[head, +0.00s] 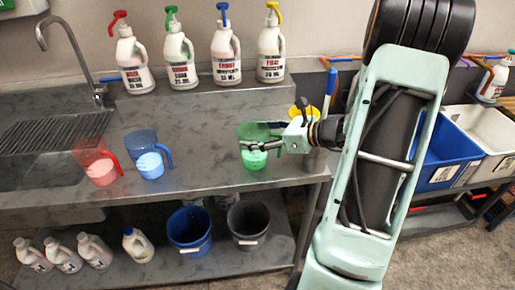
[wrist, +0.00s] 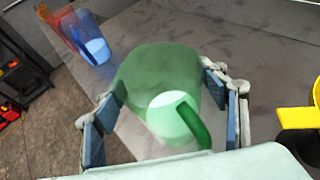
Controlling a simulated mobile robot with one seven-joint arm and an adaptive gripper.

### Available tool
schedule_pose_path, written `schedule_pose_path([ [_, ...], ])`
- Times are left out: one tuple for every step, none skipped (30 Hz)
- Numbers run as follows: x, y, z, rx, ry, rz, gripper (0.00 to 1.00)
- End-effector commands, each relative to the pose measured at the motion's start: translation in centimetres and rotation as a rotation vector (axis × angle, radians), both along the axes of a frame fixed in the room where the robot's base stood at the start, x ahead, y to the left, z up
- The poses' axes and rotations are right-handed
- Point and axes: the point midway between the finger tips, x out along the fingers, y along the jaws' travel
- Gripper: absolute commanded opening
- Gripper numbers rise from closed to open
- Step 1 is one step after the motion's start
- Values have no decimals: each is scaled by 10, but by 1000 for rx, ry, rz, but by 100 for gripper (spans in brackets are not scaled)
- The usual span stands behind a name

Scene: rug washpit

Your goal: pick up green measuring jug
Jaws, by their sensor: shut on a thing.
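The green measuring jug (head: 250,157) is see-through, with pale contents at its bottom, and is at the right part of the steel counter (head: 205,183). In the wrist view the green jug (wrist: 157,82) lies between my two fingers, its handle toward the camera. My gripper (head: 250,146) reaches it from the right and is shut on it; the gripper also shows in the wrist view (wrist: 165,115). I cannot tell whether the jug's base touches the counter.
A red jug (head: 95,162) and a blue jug (head: 146,155) stand to the left. A yellow jug (wrist: 298,118) is close to my gripper. Several pump bottles (head: 226,55) line the back shelf. The counter between the blue and green jugs is clear.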

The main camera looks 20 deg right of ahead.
Motion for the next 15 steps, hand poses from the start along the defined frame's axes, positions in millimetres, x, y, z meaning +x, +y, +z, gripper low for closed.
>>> schedule_pose_path([
  [0,0,0,0,0,0,25],
  [0,0,0,0,0,0,22],
  [0,0,0,0,0,0,17],
  [0,0,1,0,-1,0,15],
  [0,0,1,0,-1,0,15],
  [0,0,1,0,-1,0,15],
  [0,0,1,0,-1,0,15],
  [0,0,1,0,-1,0,15],
  [0,0,1,0,-1,0,15],
  [0,0,1,0,-1,0,15],
  [0,0,1,-1,-2,1,15],
  [0,0,2,-1,-2,1,15],
  [0,0,3,-1,-2,1,15],
  [0,0,4,-2,-2,1,15],
  [0,0,7,-2,-4,1,15],
])
